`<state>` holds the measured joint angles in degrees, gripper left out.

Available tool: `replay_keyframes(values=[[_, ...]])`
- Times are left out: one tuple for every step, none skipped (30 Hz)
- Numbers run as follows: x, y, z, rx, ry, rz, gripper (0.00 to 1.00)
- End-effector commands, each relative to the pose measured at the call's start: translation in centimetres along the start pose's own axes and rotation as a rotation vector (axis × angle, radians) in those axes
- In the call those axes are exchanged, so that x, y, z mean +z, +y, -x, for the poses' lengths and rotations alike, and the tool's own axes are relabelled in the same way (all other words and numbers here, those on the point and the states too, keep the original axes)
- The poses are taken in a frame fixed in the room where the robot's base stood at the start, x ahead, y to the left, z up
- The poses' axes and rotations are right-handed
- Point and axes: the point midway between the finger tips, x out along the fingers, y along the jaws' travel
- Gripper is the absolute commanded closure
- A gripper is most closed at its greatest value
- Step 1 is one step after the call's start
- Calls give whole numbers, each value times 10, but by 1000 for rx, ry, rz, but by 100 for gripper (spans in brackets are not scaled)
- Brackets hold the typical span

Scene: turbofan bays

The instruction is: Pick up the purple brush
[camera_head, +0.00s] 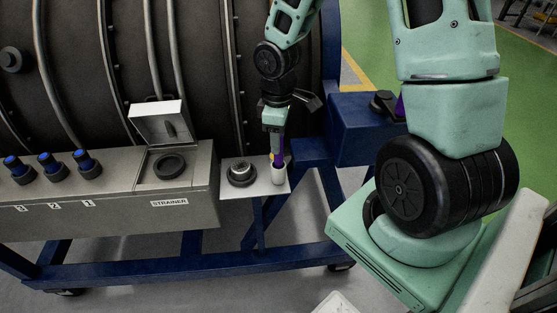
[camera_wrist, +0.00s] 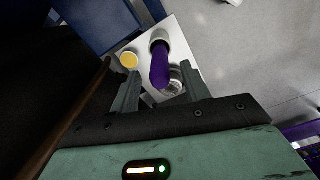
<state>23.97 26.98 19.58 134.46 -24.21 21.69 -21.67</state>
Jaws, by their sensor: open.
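The purple brush (camera_head: 280,158) stands upright in a pale cup (camera_head: 278,175) at the right end of a small white shelf (camera_head: 258,191). In the wrist view the brush (camera_wrist: 160,66) shows as a purple handle rising from the cup (camera_wrist: 160,36). My gripper (camera_head: 275,143) points down just above the cup, at the brush. In the wrist view my gripper (camera_wrist: 161,75) is open, with one finger on each side of the handle. I cannot tell whether either finger touches it. The brush's lower end is hidden in the cup.
A round metal fitting (camera_head: 241,173) sits left of the cup. A yellow round thing (camera_wrist: 129,59) lies beside the cup. A grey box labelled STRAINER (camera_head: 184,199), with an open lid (camera_head: 158,123), stands left. Blue frame beams (camera_head: 301,158) and the dark engine casing (camera_head: 205,70) are close to my arm.

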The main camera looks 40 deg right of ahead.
Motion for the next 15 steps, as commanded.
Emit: replay_keyframes(values=[[0, 0, -3, -1, 0, 0, 54], [0, 0, -5, -1, -1, 0, 54], [1, 0, -10, -1, -2, 2, 54], [1, -1, -14, -2, -3, 2, 54], [1, -1, -19, -3, -2, 2, 54], [1, -1, -25, -3, -4, 3, 54], [1, -2, -30, -3, -3, 3, 54], [1, -2, -34, -3, -3, 3, 54], [1, -1, -40, -2, -3, 2, 54], [1, -1, -44, -2, -2, 3, 54], [1, -1, -47, -1, -2, 2, 54], [1, -1, -50, 0, -2, 1, 54], [1, 0, -51, 0, -1, 0, 54], [1, 0, -52, 1, -1, 1, 54], [1, 0, -53, 1, -1, 1, 54]])
